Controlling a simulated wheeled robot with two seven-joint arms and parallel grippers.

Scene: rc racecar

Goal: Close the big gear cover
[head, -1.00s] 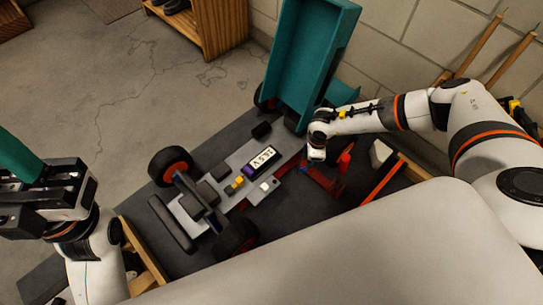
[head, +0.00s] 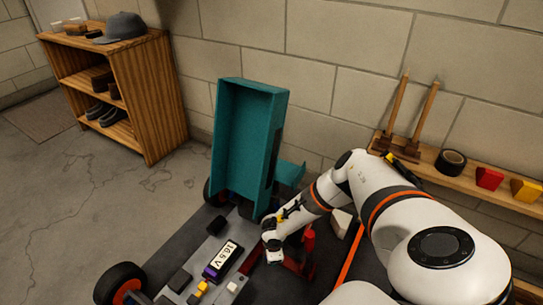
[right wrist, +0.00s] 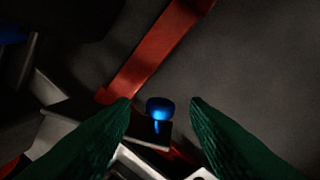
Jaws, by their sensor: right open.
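The racecar chassis (head: 206,248) lies on a dark surface, with its teal body shell (head: 244,140) standing upright at the far end. My right wrist (head: 272,245) is low beside the chassis, close to red parts (head: 307,247); its fingers are hidden in the head view. In the right wrist view, my right gripper (right wrist: 160,102) is open, its two green fingertips apart. A blue knob (right wrist: 160,108) shows between them, with no visible contact. A red bar (right wrist: 150,52) runs beyond it. I cannot tell which part is the big gear cover. My left gripper is out of view.
A battery with a display (head: 222,258) sits on the chassis, left of my right wrist. A black wheel (head: 120,286) stands at lower left. A wall shelf (head: 465,175) at right holds tools, black tape and coloured blocks. A wooden shelf unit (head: 150,100) stands at back left.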

